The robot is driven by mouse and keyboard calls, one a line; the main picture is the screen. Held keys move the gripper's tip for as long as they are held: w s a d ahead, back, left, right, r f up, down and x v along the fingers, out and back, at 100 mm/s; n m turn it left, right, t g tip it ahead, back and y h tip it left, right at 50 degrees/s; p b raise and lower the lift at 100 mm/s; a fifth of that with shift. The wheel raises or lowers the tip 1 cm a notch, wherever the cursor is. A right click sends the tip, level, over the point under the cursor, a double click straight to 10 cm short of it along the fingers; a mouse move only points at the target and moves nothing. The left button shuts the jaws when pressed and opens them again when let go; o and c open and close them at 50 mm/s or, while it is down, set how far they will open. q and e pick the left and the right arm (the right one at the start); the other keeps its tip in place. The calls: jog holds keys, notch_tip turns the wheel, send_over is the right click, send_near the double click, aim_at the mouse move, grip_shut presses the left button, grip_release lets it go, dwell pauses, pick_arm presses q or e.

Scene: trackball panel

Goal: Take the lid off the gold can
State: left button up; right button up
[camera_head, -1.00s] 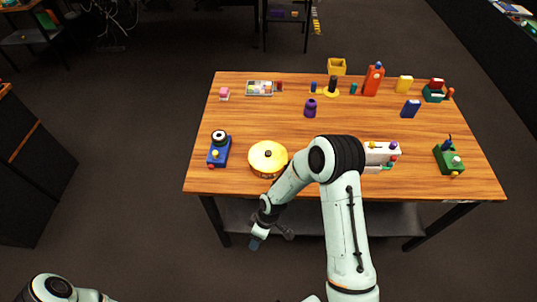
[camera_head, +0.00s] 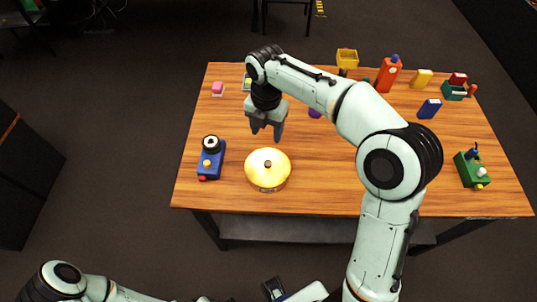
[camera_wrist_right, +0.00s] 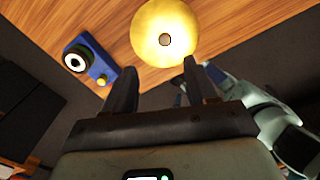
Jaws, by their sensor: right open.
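The gold can (camera_head: 268,181) stands upright near the table's front edge, left of the middle. Its round gold lid (camera_head: 253,162) is on it, with a small dark knob (camera_head: 267,164) in the centre. My right gripper (camera_head: 266,135) is open and empty, with its fingers pointing down, and shows just behind the can in the head view. In the right wrist view the lid (camera_wrist_right: 150,30) lies beyond the open fingertips (camera_wrist_right: 158,73), apart from them.
A blue block device with a black-and-white wheel (camera_head: 209,160) stands left of the can. A green device (camera_head: 472,168) stands at the right. My right arm hides part of the table's middle.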

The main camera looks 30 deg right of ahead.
jog(key=b, duration=0.1)
send_over(268, 163)
jog(key=f, duration=0.7)
jog(key=shift+w, duration=0.35)
jog(key=shift+f, duration=0.6)
jog(key=f, duration=0.3)
jog(key=f+b, duration=0.1)
jog(key=shift+s+f, duration=0.15)
jog(key=shift+s, duration=0.2)
jog(key=shift+f, duration=0.35)
pick_arm(q)
jog(key=shift+s+a+f, duration=0.1)
jog(key=shift+s+f, duration=0.2)
jog(key=shift+f, duration=0.25)
jog(key=shift+s+f, duration=0.25)
jog(key=shift+f, duration=0.3)
pick_arm(e)
jog(key=shift+c, duration=0.3)
grip_shut()
